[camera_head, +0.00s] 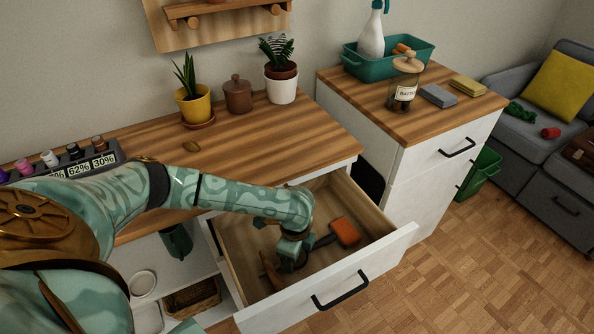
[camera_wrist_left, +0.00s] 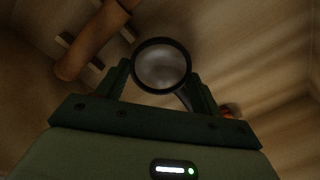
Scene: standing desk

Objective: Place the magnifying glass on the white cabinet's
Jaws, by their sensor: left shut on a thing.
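My left gripper (camera_head: 291,254) reaches down into the open drawer (camera_head: 378,245) of the desk. In the left wrist view, the gripper (camera_wrist_left: 160,88) is shut on the magnifying glass, whose round lens in a black rim (camera_wrist_left: 161,66) shows between the fingers. Its dark handle runs down to the right, partly hidden by a finger. In the head view the gripper mostly hides the glass. The white cabinet (camera_head: 432,185) with a wooden top stands right of the desk, its drawers shut. My right gripper is not in view.
In the drawer lie an orange block-like thing (camera_head: 345,231) and a brown wooden thing (camera_head: 270,271).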

